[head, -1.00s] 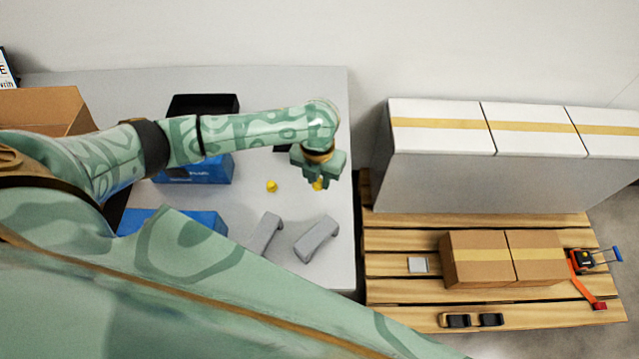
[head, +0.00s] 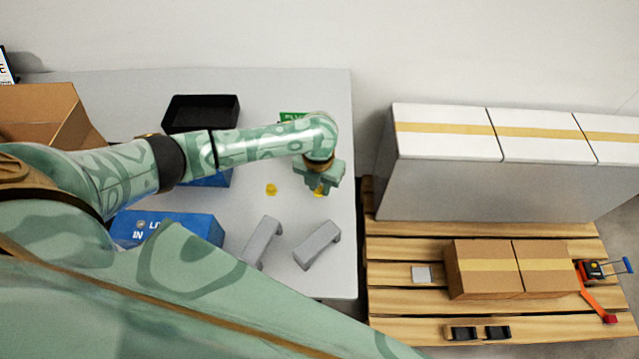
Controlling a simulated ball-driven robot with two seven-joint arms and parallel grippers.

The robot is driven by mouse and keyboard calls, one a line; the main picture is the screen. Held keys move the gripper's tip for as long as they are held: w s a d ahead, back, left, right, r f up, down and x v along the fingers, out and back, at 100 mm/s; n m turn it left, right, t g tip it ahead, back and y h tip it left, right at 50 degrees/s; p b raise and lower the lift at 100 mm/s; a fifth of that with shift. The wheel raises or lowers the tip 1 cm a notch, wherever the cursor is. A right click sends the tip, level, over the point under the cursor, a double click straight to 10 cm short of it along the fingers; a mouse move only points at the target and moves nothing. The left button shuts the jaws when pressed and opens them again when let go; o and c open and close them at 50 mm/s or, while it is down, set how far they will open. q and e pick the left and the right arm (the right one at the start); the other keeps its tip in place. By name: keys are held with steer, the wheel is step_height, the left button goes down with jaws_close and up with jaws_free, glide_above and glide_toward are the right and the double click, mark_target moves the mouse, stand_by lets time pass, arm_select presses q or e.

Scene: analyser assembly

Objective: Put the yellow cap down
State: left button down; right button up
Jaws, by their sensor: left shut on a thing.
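In the head view my left gripper (head: 319,188) is over the right part of the grey table (head: 345,262), pointing down. It is shut on a yellow cap (head: 319,193), which shows just under the fingers. I cannot tell whether this cap touches the table. A second yellow cap (head: 271,188) sits on the table to the left of the gripper. My right gripper is not in view.
Two grey handle-like parts (head: 262,242) (head: 317,244) lie in front of the gripper. Blue boxes (head: 205,228), a black tray (head: 201,112) and a cardboard box (head: 40,110) stand further left. A pallet (head: 400,300) with boxes is right of the table.

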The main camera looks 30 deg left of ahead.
arm_select(q)
steer(key=shift+s+f, duration=0.4)
steer(key=shift+f, duration=0.1)
steer(key=c, duration=1.5)
jaws_free()
steer(key=shift+s+d, duration=0.1)
steer(key=o, duration=0.3)
steer(key=shift+f, duration=0.1)
steer(key=r, duration=0.1)
steer(key=r+p, duration=0.1)
steer(key=r, duration=0.1)
steer(key=w+r+p, duration=0.1)
steer(key=r, duration=0.1)
steer(key=shift+a+r, duration=0.25)
steer(key=shift+a, duration=0.15)
steer(key=r+p, duration=0.1)
steer(key=r, duration=0.1)
steer(key=r+p, duration=0.1)
steer(key=r, duration=0.5)
steer(key=shift+s+d+p, duration=0.1)
steer(key=shift+d+p, duration=0.15)
steer(key=shift+p, duration=0.15)
